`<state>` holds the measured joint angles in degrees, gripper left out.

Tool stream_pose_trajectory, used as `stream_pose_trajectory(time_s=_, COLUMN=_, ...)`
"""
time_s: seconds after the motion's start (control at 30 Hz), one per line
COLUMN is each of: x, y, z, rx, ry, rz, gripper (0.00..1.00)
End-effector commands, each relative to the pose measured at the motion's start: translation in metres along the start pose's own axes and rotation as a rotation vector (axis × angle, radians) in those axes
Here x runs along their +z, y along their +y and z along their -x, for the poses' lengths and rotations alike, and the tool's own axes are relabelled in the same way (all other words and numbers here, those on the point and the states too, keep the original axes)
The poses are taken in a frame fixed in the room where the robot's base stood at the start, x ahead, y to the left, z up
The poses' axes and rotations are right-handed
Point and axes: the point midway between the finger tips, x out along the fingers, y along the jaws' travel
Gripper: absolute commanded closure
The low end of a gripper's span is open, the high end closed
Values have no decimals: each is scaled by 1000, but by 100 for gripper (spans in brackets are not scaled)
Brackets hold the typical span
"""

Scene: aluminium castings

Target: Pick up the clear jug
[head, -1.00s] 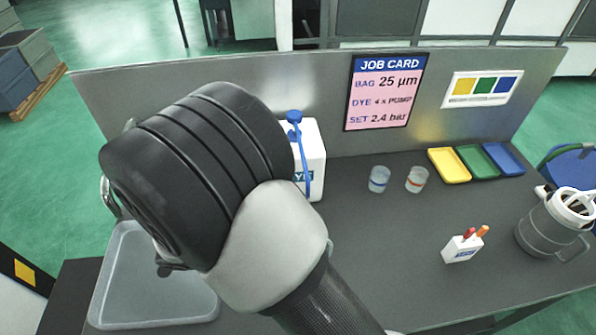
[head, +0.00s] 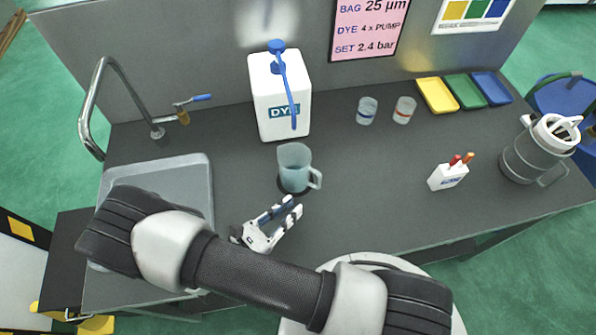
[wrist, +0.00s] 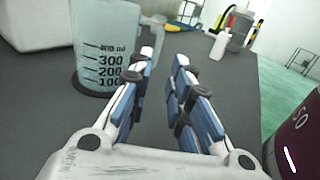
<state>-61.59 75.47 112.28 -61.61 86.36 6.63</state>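The clear jug (head: 294,165) stands upright on the dark bench in front of the white dye container, its handle (head: 315,178) toward the right. In the wrist view the jug (wrist: 106,45) shows volume marks and stands ahead and to the left of my fingers. My gripper (head: 287,211) is just in front of the jug in the head view, apart from it. In the wrist view my gripper (wrist: 160,75) has its two fingers spread with nothing between them.
The dye container (head: 283,105) with a blue pump stands behind the jug. A sink (head: 200,180) with a tap (head: 156,131) is at left. Two small cups (head: 366,111) (head: 404,110), a white marker holder (head: 446,177) and a grey lidded jug (head: 535,150) are to the right.

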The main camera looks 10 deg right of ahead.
Motion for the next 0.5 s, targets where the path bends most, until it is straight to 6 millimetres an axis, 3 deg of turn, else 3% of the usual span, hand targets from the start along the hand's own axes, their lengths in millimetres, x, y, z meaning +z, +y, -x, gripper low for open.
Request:
stream_pose_trajectory(time_s=0.2, x=-1, y=-1, z=-47, rx=-6, ry=1, rz=0, gripper=81)
stream_pose_trajectory(time_s=0.5, x=-1, y=0, z=-72, rx=-3, ry=1, rz=-1, gripper=81)
